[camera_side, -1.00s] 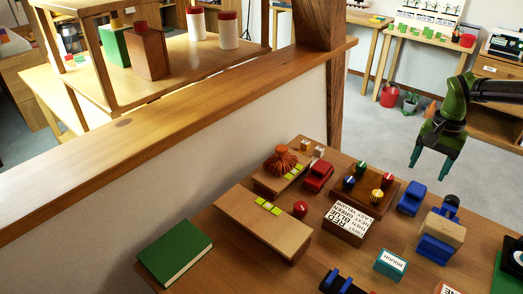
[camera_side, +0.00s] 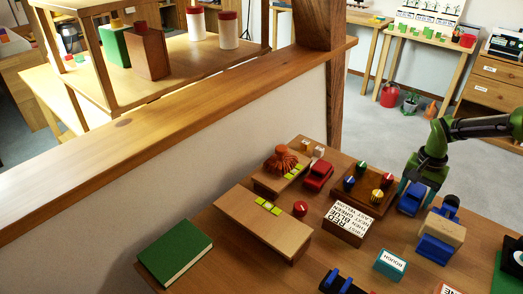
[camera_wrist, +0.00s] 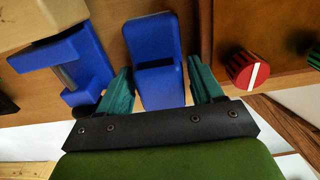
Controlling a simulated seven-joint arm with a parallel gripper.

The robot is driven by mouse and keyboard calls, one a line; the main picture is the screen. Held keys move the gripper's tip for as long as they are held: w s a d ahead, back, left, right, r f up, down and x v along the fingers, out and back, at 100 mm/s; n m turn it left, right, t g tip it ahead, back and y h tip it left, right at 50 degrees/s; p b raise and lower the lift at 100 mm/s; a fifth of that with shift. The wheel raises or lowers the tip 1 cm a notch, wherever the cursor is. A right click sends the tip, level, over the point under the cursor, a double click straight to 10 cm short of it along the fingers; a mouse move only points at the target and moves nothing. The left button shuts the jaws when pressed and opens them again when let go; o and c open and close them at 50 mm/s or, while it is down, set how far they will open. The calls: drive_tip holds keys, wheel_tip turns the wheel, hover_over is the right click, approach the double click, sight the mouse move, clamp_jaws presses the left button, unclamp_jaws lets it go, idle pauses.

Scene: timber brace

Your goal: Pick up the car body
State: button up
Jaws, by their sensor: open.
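A blue toy car body (camera_side: 411,199) sits on the table to the right of a wooden tray of knobs. My gripper (camera_side: 416,188) is down at this car body in the side view. In the wrist view the blue car body (camera_wrist: 155,68) lies between the two teal fingers of my gripper (camera_wrist: 163,82). The fingers are open, one on each side of it, with a small gap showing at the right finger. A red toy car (camera_side: 318,176) stands on the table left of the knob tray. The lower ends of the fingers are partly hidden in the side view.
A blue and tan wooden vehicle (camera_side: 440,238) stands close by; its blue part (camera_wrist: 88,65) is just left of the left finger in the wrist view. The knob tray (camera_side: 375,203) and a red knob (camera_wrist: 246,70) lie on the other side.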

drive_tip(key=c, duration=0.8)
drive_tip(key=shift+c, duration=0.2)
drive_tip(key=shift+r, duration=0.15)
